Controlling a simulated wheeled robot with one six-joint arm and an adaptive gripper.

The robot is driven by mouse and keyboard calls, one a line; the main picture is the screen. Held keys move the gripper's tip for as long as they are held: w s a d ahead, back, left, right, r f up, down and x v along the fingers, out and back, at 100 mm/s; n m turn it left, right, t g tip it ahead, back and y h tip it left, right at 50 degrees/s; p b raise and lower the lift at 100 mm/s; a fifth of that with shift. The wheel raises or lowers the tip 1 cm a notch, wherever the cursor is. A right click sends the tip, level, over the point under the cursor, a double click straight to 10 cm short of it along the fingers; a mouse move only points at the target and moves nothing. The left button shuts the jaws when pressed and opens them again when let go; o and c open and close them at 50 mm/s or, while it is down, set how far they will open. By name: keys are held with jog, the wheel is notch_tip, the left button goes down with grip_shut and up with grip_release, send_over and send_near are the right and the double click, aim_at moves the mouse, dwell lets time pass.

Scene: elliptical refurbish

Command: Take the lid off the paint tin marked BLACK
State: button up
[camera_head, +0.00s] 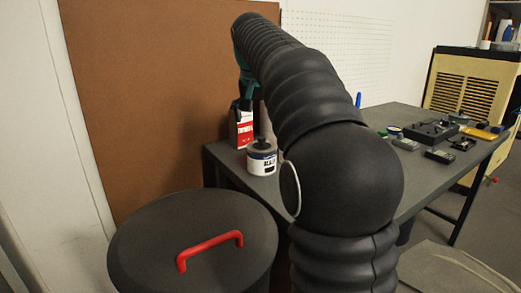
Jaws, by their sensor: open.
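The paint tin (262,164) is a small white tin with a dark label band and black lettering, of which "BLA" can be read. It stands upright near the left corner of the dark table (405,118). Its grey lid (262,147) is on top, with a dark upright piece at its middle. My gripper (243,104) is above and slightly left of the tin, in front of a red and white container. It is open. My arm hides part of the scene, and the fingertips are small and dark.
A red and white container (244,131) stands close behind the tin. A dark round bin (150,238) with a red handle (208,249) stands at the front left. Several tools and devices (436,131) lie on the table's right part. A brown board (150,90) rises behind.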

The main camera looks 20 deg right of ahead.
aim_at(262, 138)
jog(key=shift+b+x, duration=0.6)
jog(key=shift+x, duration=3.2)
jog(key=shift+r, duration=0.1)
jog(key=c, duration=1.7)
grip_shut()
